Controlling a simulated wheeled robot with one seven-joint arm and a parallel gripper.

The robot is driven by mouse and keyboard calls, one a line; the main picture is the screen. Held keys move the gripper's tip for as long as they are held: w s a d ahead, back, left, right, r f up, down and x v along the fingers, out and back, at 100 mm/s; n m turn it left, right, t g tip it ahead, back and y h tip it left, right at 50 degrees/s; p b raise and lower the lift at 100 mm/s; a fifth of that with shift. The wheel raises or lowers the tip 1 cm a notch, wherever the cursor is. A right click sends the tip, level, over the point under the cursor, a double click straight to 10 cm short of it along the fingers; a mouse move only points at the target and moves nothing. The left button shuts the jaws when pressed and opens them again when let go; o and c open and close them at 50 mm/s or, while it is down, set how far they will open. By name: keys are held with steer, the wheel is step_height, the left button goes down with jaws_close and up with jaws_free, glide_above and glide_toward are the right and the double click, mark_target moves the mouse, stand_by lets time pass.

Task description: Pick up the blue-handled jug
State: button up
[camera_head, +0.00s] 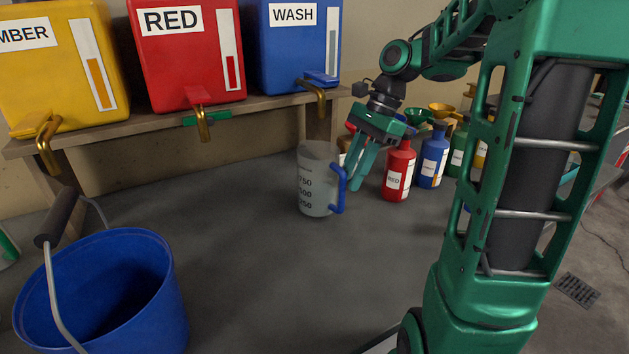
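The blue-handled jug (314,193) is a clear, greyish measuring jug with dark graduation marks. It stands upright on the grey bench top, near the middle of the view. Its blue handle (338,190) is on its right side. My gripper (358,180) points down just right of the jug, with its green fingertips close to the handle. A narrow gap shows between the two fingers, and nothing is seen between them. I cannot tell whether a finger touches the handle.
Red (398,171) and blue (432,157) bottles stand right of my gripper, with more bottles and funnels behind. A blue bucket (160,300) is at front left. Yellow, red (188,60) and blue drums with brass taps sit on a shelf behind. The bench in front of the jug is clear.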

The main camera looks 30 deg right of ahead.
mark_target(345, 191)
steer(key=shift+x, duration=3.35)
steer(key=shift+s, duration=0.1)
jaws_close()
